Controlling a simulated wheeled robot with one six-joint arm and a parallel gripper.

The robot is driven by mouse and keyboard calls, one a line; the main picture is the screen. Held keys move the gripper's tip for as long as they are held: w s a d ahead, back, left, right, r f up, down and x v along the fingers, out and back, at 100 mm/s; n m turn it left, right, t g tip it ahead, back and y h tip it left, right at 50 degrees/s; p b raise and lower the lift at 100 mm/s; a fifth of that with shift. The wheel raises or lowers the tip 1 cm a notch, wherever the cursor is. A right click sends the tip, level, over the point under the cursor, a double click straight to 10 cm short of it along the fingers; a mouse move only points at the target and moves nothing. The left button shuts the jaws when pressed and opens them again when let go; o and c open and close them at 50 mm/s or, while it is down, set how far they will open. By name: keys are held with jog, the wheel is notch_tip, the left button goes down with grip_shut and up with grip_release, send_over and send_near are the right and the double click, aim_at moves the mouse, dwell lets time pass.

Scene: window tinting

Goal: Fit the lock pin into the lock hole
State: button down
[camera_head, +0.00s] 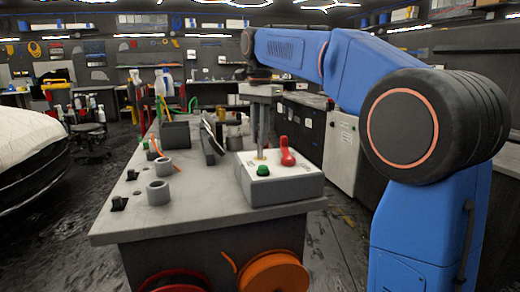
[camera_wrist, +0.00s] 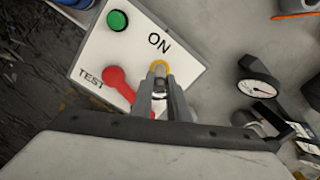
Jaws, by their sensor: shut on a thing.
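A white switch box (camera_head: 282,190) sits on the near right end of the grey workbench. It has a green button, a red lever (camera_head: 287,152) and the labels ON and TEST. It also shows in the wrist view (camera_wrist: 140,48). A yellow, brass-like round piece (camera_wrist: 160,66) shows by the ON label, just beyond my fingertips; it looks like the lock hole's rim, but the fingers partly cover it. My gripper (camera_head: 260,152) points down over the box top, shut on a small silvery piece, likely the lock pin (camera_wrist: 159,95). How deep its tip sits is hidden.
The red lever stands close to my fingers. A dial gauge (camera_wrist: 258,88) lies on the bench beside the box. Grey rings (camera_head: 158,192), small black blocks and a dark bin (camera_head: 175,134) are on the bench. Orange and red spools hang at its front. A covered car is at left.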

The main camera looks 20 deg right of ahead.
aim_at(260, 159)
jog(key=shift+f, duration=1.95)
jog(key=c, duration=1.7)
grip_release()
jog(key=shift+f, duration=0.15)
notch_tip(260, 159, up, 12)
jog(key=shift+r, duration=0.15)
jog(key=shift+s+d, duration=0.1)
